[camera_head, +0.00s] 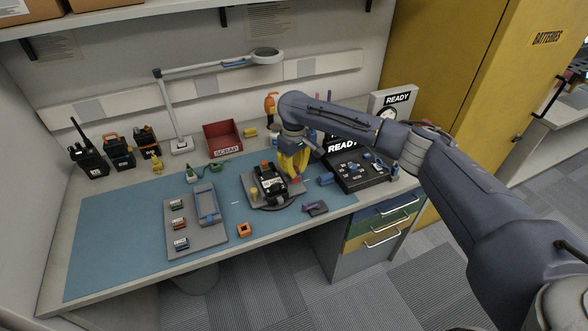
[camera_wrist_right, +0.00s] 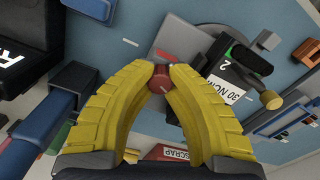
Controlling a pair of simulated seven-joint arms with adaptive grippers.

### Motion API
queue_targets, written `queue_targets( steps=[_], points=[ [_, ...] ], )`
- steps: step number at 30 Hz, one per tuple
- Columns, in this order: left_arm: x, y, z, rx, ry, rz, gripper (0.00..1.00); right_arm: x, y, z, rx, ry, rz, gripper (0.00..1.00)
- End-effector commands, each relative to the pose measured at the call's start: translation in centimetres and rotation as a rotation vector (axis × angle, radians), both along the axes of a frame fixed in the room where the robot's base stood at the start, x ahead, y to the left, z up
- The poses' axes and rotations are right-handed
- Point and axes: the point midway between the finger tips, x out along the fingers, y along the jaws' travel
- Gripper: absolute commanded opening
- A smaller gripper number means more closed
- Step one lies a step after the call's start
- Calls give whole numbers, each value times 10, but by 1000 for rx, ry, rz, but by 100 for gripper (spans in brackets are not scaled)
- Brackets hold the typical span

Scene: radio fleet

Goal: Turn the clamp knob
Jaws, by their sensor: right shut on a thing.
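The clamp knob (camera_wrist_right: 160,80) is small, round and red. In the right wrist view it sits between the tips of my yellow right gripper (camera_wrist_right: 159,72), which is shut on it. In the head view my right gripper (camera_head: 296,176) is over the right side of the grey fixture plate (camera_head: 288,200), with a bit of red at its tips. A black radio (camera_head: 268,184) lies in the fixture; a white label on it (camera_wrist_right: 228,87) shows in the wrist view. My left gripper is not in view.
A grey tray (camera_head: 208,236) with small modules lies left of the fixture. An orange square part (camera_head: 244,230) and a small dark part with purple (camera_head: 316,208) lie in front. A black READY tray (camera_head: 372,181) stands right. A red scrap bin (camera_head: 223,141) stands behind. The left of the blue mat (camera_head: 105,240) is clear.

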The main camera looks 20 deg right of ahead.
Motion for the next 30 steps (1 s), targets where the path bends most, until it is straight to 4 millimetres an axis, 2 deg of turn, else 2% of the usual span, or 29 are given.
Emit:
queue_targets(
  steps=[30],
  points=[
    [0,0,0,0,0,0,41,0,0,0,0,1,956,0]
  ],
)
